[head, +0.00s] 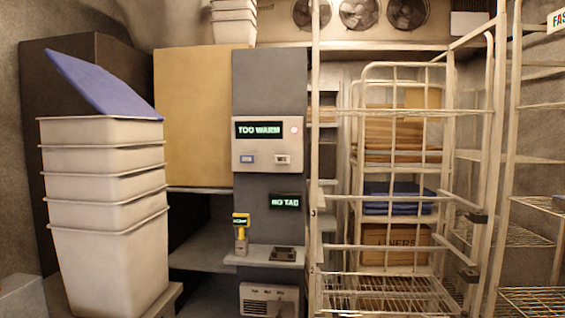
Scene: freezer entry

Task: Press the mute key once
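A pale alarm panel (268,165) is mounted on a grey column in the middle of the head view. Its dark display (259,130) reads "TOO WARM" in green letters. A small round pinkish lamp or button (293,130) sits right of the display. Below are two small keys, a blue one (247,159) on the left and a whitish one (283,160) on the right. Their labels are too small to read, so I cannot tell which is the mute key. My gripper is not in view.
Below the panel are a "NO TAG" display (285,201), a ledge (252,258) with a yellow-topped device (241,222), and a lower grille panel (268,300). Stacked white bins (105,225) with a tilted blue lid (100,82) stand left. A wire cage trolley (316,180) stands close right.

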